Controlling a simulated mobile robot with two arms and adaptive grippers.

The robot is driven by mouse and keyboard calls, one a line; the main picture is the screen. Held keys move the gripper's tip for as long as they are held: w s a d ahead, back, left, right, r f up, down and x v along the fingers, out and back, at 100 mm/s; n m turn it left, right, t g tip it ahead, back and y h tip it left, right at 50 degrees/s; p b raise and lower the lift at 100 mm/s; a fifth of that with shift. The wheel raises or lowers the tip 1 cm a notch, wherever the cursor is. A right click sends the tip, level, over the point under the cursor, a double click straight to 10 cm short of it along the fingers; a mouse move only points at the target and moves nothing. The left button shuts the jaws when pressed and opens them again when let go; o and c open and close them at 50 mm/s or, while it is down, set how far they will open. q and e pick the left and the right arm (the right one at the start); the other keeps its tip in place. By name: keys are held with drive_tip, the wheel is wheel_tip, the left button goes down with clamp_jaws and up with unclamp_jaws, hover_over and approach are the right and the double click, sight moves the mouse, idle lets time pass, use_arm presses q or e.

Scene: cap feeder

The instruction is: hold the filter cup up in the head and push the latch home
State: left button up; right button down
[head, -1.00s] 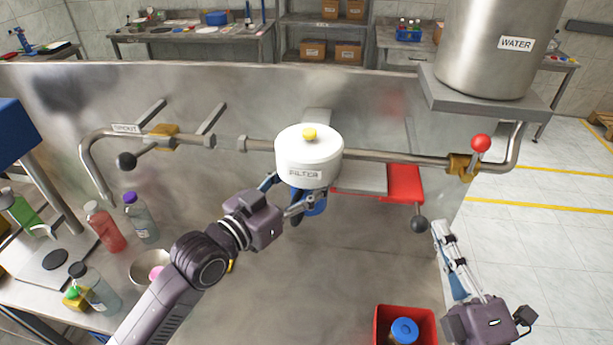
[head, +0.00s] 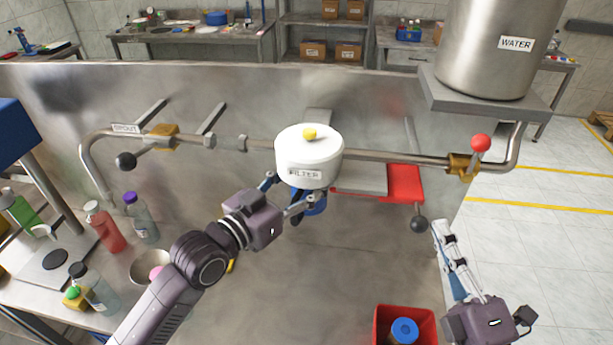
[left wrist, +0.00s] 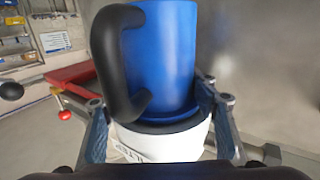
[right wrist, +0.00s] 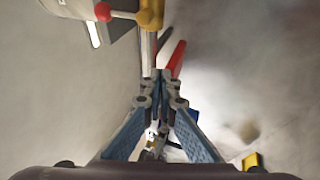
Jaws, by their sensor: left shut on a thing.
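The white filter head (head: 308,160) with a yellow button sits on the pipe at the middle. The blue filter cup (head: 315,204) is directly below it, mostly hidden by my left gripper (head: 290,193). In the left wrist view the cup (left wrist: 172,60) with its black handle meets the white head, and my left fingers close around it from both sides. A red plate (head: 405,184) beside a grey bar, with a black ball knob (head: 419,224), is right of the head and looks like the latch. My right gripper (head: 440,228) is just right of the knob, its fingers together and empty.
The red-balled valve (head: 465,165) and water tank (head: 490,45) are at right. A red bin (head: 378,325) with a blue-capped item stands below, near my right arm. Bottles (head: 103,228) and a bowl (head: 148,266) crowd the left table. The steel panel below the filter is clear.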

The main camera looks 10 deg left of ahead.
use_arm(q)
drive_tip(key=shift+r, duration=0.3)
